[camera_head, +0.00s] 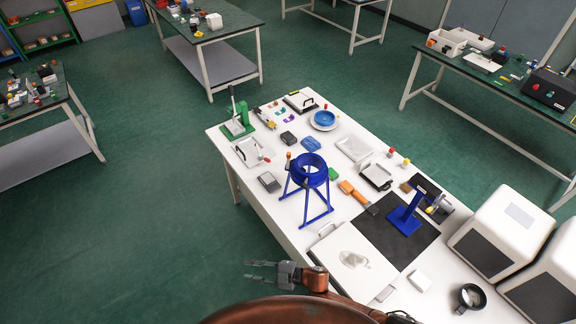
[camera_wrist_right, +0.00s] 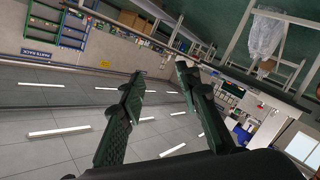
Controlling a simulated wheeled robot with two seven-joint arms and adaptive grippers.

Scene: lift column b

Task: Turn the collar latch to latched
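A blue tripod stand (camera_head: 305,196) carries a thick blue ring, or collar (camera_head: 307,168), on the white table in the head view. A small lever with an orange-brown end (camera_head: 289,156) stands up at the ring's left side. This looks like the collar latch, but its setting is too small to tell. My right gripper (camera_head: 254,270) is off the table's near left edge, well short of the stand, pointing left. Its fingers are apart and empty, as the right wrist view (camera_wrist_right: 155,90) also shows. My left gripper is not in view.
A blue post stand (camera_head: 406,213) is on a black mat (camera_head: 372,228). An orange-handled tool (camera_head: 352,191), a dark grey box (camera_head: 269,181) and a white plate (camera_head: 345,270) lie around the tripod. White machines (camera_head: 502,231) fill the right end. Floor left of the table is clear.

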